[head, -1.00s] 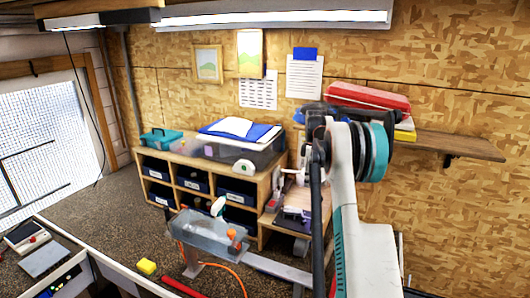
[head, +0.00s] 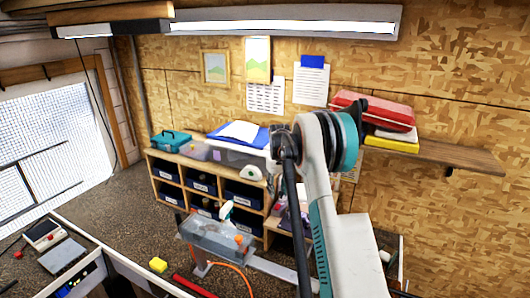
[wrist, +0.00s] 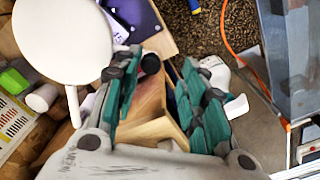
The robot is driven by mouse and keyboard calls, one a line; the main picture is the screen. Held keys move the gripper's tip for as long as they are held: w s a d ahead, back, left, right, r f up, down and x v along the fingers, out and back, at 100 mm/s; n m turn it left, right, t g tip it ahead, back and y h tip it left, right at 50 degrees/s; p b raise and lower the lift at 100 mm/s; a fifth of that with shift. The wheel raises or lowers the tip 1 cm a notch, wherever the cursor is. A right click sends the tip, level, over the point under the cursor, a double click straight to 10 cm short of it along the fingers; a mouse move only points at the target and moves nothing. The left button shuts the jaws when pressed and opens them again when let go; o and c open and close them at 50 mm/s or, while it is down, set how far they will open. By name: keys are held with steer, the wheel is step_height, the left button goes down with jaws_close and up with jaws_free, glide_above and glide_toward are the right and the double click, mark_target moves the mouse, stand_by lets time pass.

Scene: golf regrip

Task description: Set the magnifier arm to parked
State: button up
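A large white round disc (wrist: 70,38) on a thin stem shows at the upper left of the wrist view. It may be the magnifier head, but I cannot tell for sure, and no lens shows. My gripper (wrist: 162,72) is open, its two teal-padded fingers apart. A small dark round knob (wrist: 150,63) shows between the fingertips; I cannot tell whether it touches them. The disc is to the left of the fingers. In the head view my arm covers part of the low bench, and my gripper is not clearly visible there.
A wooden cubby unit (head: 212,185) with dark bins stands against the back wall. A clear tank (head: 215,237) with an orange hose is in front of it. A wall shelf (head: 455,150) holds red and yellow cases at the right.

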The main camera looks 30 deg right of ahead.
step_height(320, 180, up, 13)
steer(key=b, duration=0.3)
steer(key=a+r+t+b, duration=0.1)
steer(key=a+r+b, duration=0.2)
steer(key=a, duration=0.3)
steer(key=shift+s+a+h+b, duration=0.3)
steer(key=shift+s+a+b, duration=0.05)
steer(key=shift+a, duration=0.05)
